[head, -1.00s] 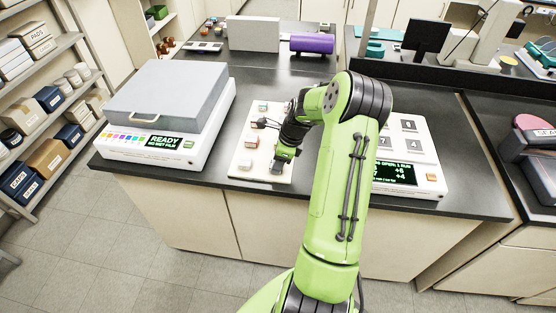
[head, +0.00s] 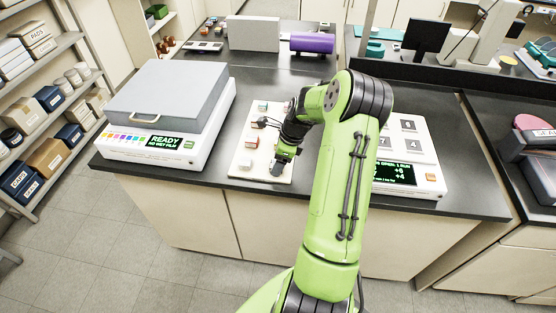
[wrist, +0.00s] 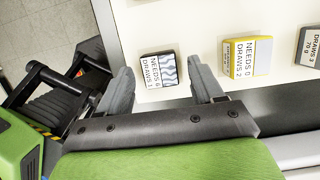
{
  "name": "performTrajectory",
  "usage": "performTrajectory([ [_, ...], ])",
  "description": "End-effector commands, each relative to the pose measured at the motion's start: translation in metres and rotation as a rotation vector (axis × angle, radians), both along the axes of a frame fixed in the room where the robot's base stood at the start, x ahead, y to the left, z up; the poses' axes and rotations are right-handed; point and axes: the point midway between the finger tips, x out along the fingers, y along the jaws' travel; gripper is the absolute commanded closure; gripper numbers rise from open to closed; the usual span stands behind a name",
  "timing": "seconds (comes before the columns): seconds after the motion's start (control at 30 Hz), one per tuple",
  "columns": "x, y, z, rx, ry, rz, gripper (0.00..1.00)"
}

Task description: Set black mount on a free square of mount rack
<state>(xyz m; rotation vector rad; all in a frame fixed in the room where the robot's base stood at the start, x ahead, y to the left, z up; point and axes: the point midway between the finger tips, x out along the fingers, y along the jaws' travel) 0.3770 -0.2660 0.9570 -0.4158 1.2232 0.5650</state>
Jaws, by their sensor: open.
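My gripper (wrist: 160,68) is open, with its two fingers apart on either side of a small dark-sided square mount (wrist: 158,70). The mount's top has a white label reading NEEDS 6, DRAWS 1 and a wavy grey patch. It looks like the black mount and lies on a pale board, between the fingertips in the picture. Whether the fingers are level with it I cannot tell. In the head view my gripper (head: 277,168) is over the near right part of the white board (head: 240,172) and hides that mount. A device with numbered squares (head: 413,145) stands to the right, partly behind my arm.
A yellow-edged mount (wrist: 247,57) and a dark grey mount (wrist: 310,47) sit right of the black one in the wrist view. A reddish mount (head: 251,143) is on the board. A lidded grey machine (head: 165,95) stands left. The counter's front edge is close.

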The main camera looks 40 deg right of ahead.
Motion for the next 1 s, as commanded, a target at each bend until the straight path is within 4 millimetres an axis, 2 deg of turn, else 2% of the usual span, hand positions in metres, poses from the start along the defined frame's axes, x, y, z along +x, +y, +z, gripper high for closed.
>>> performTrajectory([
  [0.03,-0.001,-0.001,0.011,-0.001,0.0,-0.001,0.33],
  [0.1,-0.003,-0.003,0.02,-0.001,0.0,-0.001,0.33],
  [0.5,-0.014,-0.011,0.064,-0.002,-0.001,-0.001,0.33],
  [0.83,-0.015,-0.012,0.064,-0.002,-0.001,-0.001,0.33],
  [0.93,-0.018,-0.015,0.078,-0.004,-0.003,-0.001,0.33],
  [1.0,-0.022,-0.019,0.095,-0.006,-0.003,-0.003,0.33],
])
